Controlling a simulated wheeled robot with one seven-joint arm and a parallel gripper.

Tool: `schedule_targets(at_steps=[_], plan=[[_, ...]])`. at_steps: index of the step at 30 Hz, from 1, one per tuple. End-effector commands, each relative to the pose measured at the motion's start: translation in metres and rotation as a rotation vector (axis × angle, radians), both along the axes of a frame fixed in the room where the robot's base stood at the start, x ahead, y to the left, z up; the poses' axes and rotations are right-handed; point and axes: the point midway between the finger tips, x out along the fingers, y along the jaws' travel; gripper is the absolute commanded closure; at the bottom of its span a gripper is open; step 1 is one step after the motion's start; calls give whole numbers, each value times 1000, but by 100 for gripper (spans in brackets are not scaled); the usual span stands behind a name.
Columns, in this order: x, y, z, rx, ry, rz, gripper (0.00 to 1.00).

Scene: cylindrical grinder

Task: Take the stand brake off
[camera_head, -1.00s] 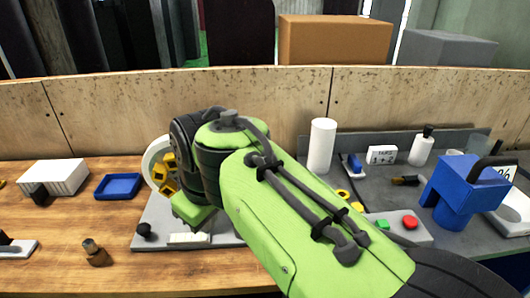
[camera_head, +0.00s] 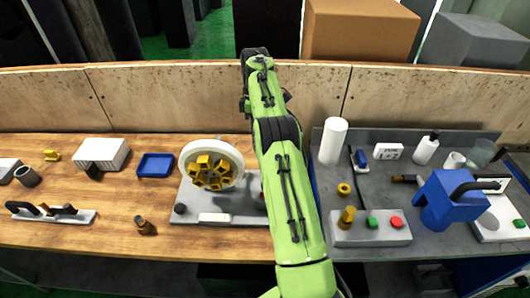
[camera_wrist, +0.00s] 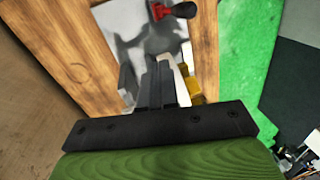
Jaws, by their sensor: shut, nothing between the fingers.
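The stand is a grey base plate (camera_head: 195,196) on the wooden bench, with a white disc (camera_head: 231,152) and a yellow segmented wheel (camera_head: 212,172). In the wrist view, a red fitting with a black handle (camera_wrist: 172,11) sits on the grey plate (camera_wrist: 115,22), at the top of the picture. It may be the brake; no label shows. In the head view my arm covers most of the plate's right side. My gripper (camera_wrist: 160,68) is shut and empty in the wrist view, pointing toward the plate below the red fitting. In the head view its fingers are hidden.
A control box (camera_head: 370,232) with green and red buttons, a white cylinder (camera_head: 333,141) and a blue device (camera_head: 449,196) stand right of my arm. A blue tray (camera_head: 155,165) and white block (camera_head: 103,152) lie left. A wooden panel (camera_head: 180,102) closes the back.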

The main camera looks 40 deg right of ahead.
Motion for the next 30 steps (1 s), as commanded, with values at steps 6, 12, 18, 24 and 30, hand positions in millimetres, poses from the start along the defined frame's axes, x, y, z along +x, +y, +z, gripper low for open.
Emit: schedule_targets(at_steps=[6, 12, 18, 24, 30], plan=[[-9, -25, -11, 63, 43, 83, 100], [-11, -26, -26, 65, 49, 91, 100], [-15, -22, -47, 68, 47, 90, 100], [-23, -16, -81, 69, 51, 90, 100], [-32, -9, -119, 68, 48, 89, 100]])
